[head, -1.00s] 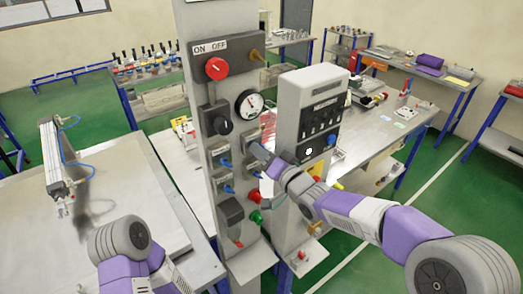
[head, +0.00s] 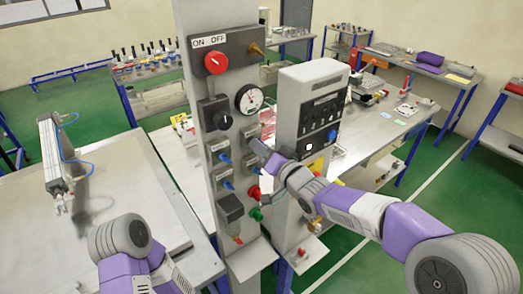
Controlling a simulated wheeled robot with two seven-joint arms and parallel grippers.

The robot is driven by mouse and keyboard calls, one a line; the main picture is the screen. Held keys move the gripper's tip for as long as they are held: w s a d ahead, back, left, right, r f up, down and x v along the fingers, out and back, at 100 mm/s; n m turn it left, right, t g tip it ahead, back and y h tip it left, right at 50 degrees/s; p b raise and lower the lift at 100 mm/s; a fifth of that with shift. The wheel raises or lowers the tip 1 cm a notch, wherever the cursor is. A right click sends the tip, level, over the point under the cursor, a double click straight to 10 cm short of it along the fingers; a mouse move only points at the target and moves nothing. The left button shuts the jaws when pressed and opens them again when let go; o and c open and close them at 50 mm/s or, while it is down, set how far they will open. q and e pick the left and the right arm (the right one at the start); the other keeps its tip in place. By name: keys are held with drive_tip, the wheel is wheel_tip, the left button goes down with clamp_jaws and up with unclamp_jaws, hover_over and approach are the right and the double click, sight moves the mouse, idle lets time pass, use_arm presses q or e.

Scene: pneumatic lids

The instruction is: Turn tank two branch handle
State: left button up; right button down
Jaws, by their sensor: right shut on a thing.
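The grey upright valve panel (head: 232,228) stands in the middle of the head view, with small valve blocks and blue handles on its face. Two blue handles show in its left column, an upper one (head: 224,158) and a lower one (head: 229,185). My right gripper (head: 262,152) reaches in from the right and is shut on a handle at the upper valve of the right column. The gripper hides most of that handle, so its angle and label cannot be read. Another blue handle (head: 256,171) shows just below the gripper. My left gripper is out of view.
A red ON/OFF knob (head: 215,61), a black knob (head: 222,120) and a pressure gauge (head: 249,98) sit above. A grey control box (head: 312,80) stands close right of my right wrist. A pneumatic cylinder (head: 53,155) stands on the left bench (head: 35,240).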

drive_tip(key=shift+n+b, duration=5.5)
drive_tip(key=shift+n, duration=3.1)
drive_tip(key=c, duration=1.3)
unclamp_jaws()
drive_tip(key=shift+s+d, duration=0.1)
drive_tip(key=shift+p+v, duration=0.35)
drive_tip(key=shift+v, duration=3.35)
